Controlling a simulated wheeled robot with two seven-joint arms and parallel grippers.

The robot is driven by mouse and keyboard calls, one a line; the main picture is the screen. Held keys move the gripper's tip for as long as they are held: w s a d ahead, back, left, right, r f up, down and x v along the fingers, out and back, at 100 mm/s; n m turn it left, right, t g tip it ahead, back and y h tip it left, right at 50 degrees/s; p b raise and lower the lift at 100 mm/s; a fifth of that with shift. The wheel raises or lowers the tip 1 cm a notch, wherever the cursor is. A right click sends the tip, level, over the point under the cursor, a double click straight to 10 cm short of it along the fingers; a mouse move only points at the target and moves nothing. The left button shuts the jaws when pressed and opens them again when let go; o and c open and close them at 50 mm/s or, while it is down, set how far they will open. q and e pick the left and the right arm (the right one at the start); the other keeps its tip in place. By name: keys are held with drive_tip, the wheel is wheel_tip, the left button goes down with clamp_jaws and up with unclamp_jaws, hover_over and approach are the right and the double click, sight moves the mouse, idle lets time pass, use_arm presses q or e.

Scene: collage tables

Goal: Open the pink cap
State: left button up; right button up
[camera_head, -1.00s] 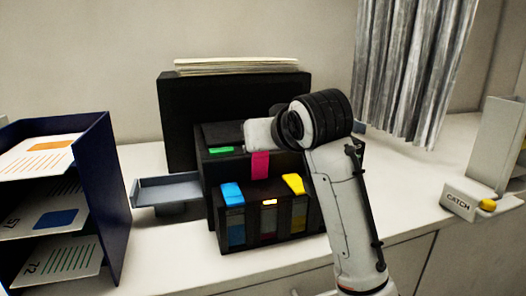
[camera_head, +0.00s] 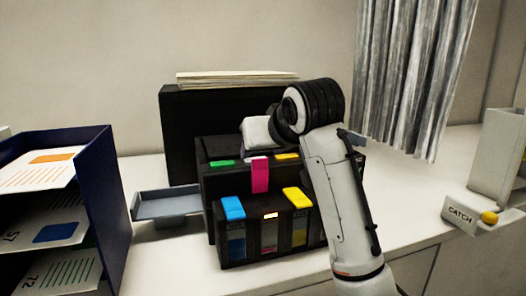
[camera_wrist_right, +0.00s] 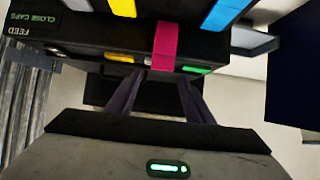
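The pink cap (camera_head: 260,175) stands upright like a raised flap on the black printer unit (camera_head: 235,186), between the lower blue cap (camera_head: 232,208) and yellow cap (camera_head: 297,198), which lie flatter. It also shows in the right wrist view as a pink strip (camera_wrist_right: 164,46). My right gripper's pale body (camera_head: 256,132) is above and behind the pink cap; its fingers are hidden in the head view. In the right wrist view the two fingers of my right gripper (camera_wrist_right: 157,98) are apart, with the pink cap beyond and no visible grip on it. My left gripper is out of view.
A grey tray (camera_head: 168,204) sticks out left of the printer. A dark blue paper rack (camera_head: 108,195) stands at far left. A grey curtain (camera_head: 412,75) hangs behind my right arm. A small box marked CATCH (camera_head: 460,213) is at right. The counter in front is narrow.

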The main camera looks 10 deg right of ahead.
drive_tip(key=shift+f, duration=0.15)
drive_tip(key=v, duration=1)
drive_tip(key=shift+s, duration=0.15)
